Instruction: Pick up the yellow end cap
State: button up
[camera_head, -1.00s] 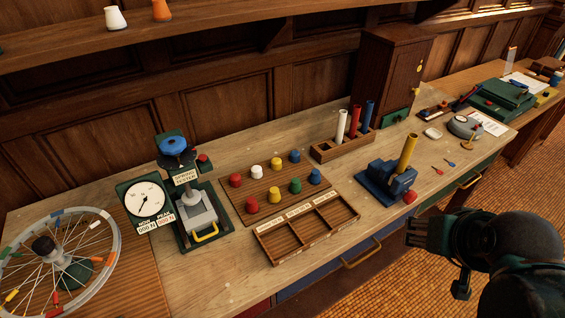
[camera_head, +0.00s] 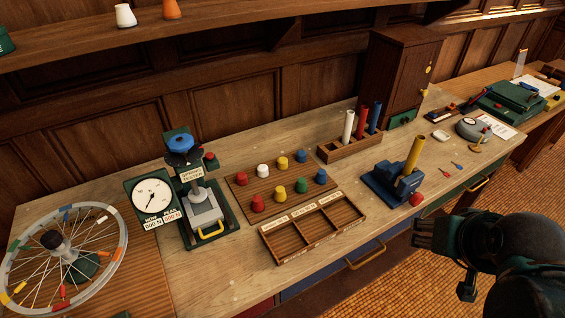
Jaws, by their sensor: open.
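Two yellow end caps stand on a brown slatted board on the bench: one in the back row (camera_head: 282,162) and one in the front row (camera_head: 280,192). The front one has a red cap on its left and a green cap on its right. The back one stands between a white cap and a blue cap. My gripper (camera_head: 420,234) is at the lower right, in front of the bench edge. It is open, holds nothing visible, and is well away from both yellow caps.
A three-compartment wooden tray (camera_head: 314,228) lies in front of the caps. A blue vise (camera_head: 385,185) holding an upright yellow tube (camera_head: 413,154) stands between the caps and my gripper. A tube rack (camera_head: 350,148) is behind, a spring tester (camera_head: 203,210) at left.

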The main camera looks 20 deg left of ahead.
jog(key=w+a+r+n+g+p, duration=0.2)
jog(key=w+a+r+n+p, duration=0.5)
jog(key=w, duration=0.4)
jog(key=n+g+p, duration=0.5)
jog(key=n+p, duration=0.8)
jog(key=p, duration=0.3)
send_over(281, 159)
jog(key=f, duration=1)
jog(key=shift+d, duration=0.4)
jog(key=shift+a+f, duration=0.45)
jog(key=shift+f, duration=0.1)
jog(key=shift+f, duration=1.3)
jog(key=shift+f, duration=0.15)
